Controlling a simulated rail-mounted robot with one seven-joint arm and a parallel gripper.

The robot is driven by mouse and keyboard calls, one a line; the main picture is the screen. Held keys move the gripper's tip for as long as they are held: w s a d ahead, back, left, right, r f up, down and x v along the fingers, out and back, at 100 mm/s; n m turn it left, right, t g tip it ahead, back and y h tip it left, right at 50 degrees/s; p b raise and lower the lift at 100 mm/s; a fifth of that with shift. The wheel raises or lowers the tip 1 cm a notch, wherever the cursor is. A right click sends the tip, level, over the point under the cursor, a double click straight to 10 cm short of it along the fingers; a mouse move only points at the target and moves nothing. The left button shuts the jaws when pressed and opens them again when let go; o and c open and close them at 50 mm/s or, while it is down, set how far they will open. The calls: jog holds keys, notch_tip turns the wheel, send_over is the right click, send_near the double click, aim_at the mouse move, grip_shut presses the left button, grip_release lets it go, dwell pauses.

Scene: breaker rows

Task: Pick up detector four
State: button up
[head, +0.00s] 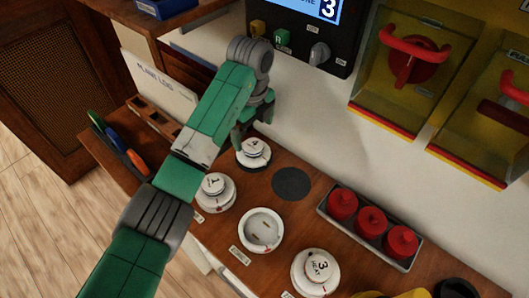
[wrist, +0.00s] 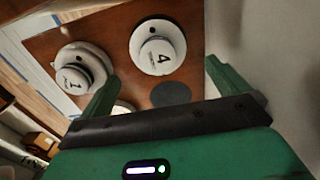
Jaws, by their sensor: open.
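Detector four (wrist: 157,56) is a white round detector marked 4, sitting on the wooden shelf in the wrist view. In the head view it (head: 253,153) sits on a dark round pad, just below my gripper (head: 252,130). My gripper's two green fingers also show in the wrist view (wrist: 160,85), spread apart with nothing between them. The detector lies ahead of the fingertips, between their lines, and appears apart from them.
Detector one (head: 215,190) stands close by on the left. An empty white base (head: 261,229), detector three (head: 315,272) and a tray of red-capped items (head: 371,222) are nearby. A bare dark pad (head: 291,184) lies right of detector four. The wall panel (head: 310,45) rises behind.

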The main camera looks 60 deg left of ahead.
aim_at(253, 144)
jog(key=f, duration=0.7)
jog(key=shift+s+f, duration=0.2)
jog(key=shift+f, duration=0.2)
jog(key=c, duration=0.8)
jog(key=shift+r, duration=0.15)
